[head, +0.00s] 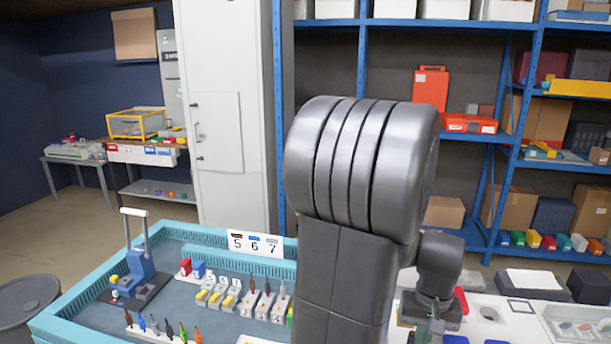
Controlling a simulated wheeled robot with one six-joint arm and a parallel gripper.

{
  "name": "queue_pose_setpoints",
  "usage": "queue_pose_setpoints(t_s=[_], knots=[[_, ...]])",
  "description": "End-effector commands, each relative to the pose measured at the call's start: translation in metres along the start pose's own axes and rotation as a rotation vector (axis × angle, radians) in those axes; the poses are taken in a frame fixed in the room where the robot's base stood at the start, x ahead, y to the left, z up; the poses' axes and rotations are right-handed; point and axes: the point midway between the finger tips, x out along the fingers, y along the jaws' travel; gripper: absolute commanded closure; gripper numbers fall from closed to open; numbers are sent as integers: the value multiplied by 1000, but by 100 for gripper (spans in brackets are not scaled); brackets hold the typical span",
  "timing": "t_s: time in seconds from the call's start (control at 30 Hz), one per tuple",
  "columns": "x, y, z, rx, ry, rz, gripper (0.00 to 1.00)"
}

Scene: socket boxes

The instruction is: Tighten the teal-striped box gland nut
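My own arm fills the middle of the head view, its large grey joint standing in front of the bench. Its wrist points down at the right, and part of my gripper (434,323) shows small and dark below it at the bottom edge. Its fingers cannot be made out. I cannot pick out a teal-striped box or its gland nut. Several small grey boxes with number labels (264,306) stand on the tray left of my arm, partly hidden by it. Any stripes on them are too small to tell.
The teal-rimmed tray (60,323) holds a blue lever press (140,270), a row of coloured-handled tools (168,328) and a sign reading 5 6 7 (255,244). A white surface with a notepad (533,280) lies right of my arm. Blue shelving (279,110) stands behind.

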Motion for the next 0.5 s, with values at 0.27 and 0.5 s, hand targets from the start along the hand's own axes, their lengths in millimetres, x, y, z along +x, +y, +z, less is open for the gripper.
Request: queue_pose_setpoints(t_s=[0.27,0.5], knots=[[39,0,0,-2,-1,0,100],[60,0,0,-3,-1,0,100]])
